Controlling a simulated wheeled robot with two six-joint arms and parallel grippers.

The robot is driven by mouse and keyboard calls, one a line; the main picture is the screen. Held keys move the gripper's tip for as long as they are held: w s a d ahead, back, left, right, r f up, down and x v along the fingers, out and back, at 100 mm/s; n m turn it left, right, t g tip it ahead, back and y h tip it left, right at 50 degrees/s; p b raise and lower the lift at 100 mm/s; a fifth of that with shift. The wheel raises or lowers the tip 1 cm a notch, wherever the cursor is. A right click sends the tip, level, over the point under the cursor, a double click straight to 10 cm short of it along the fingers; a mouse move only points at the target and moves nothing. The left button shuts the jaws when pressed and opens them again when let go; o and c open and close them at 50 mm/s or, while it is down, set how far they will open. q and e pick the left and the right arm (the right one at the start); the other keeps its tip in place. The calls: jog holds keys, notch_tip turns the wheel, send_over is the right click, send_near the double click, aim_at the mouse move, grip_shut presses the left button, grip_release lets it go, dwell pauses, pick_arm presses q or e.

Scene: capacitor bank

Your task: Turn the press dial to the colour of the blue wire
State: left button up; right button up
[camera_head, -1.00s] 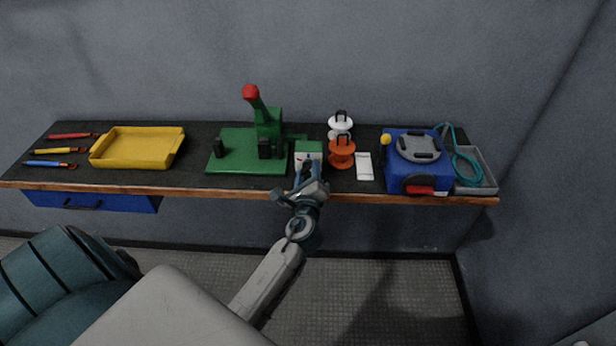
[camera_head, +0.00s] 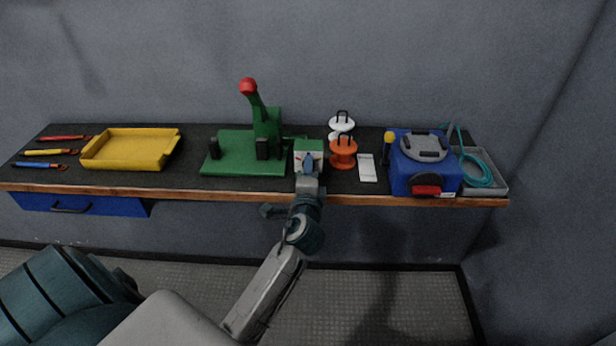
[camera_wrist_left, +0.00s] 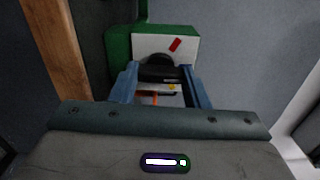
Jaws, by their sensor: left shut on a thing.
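The green press (camera_head: 245,150) with its red-knobbed lever stands mid-bench. On its right is a green box with a white dial panel (camera_head: 314,147). My left gripper (camera_head: 308,162) is at this panel and hides most of it. In the left wrist view the black press dial (camera_wrist_left: 160,66) sits between my blue fingers, which are shut on it. A red mark (camera_wrist_left: 175,45) shows on the white panel above the dial. A small yellow mark shows below it; the pointer's setting cannot be read. The blue wire (camera_head: 37,165) lies at the bench's left end. My right gripper is out of view.
Red and yellow wires (camera_head: 50,152) lie by the blue one. A yellow tray (camera_head: 130,163), an orange spool (camera_head: 343,152), a white spool (camera_head: 341,125), a white card (camera_head: 367,168) and a blue machine (camera_head: 425,178) stand along the bench. A wooden edge (camera_head: 230,197) runs along its front.

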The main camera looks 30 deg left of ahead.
pick_arm(q)
jog(key=shift+n, duration=0.3)
jog(key=o, duration=1)
jog(key=shift+s+d+f+b, duration=0.1)
jog(key=shift+s+d+b, duration=0.2)
jog(key=shift+s, duration=0.2)
jog(key=b+v, duration=0.2)
jog(key=v, duration=0.7)
jog(key=shift+s+d, duration=0.15)
jog(key=shift+s, duration=0.15)
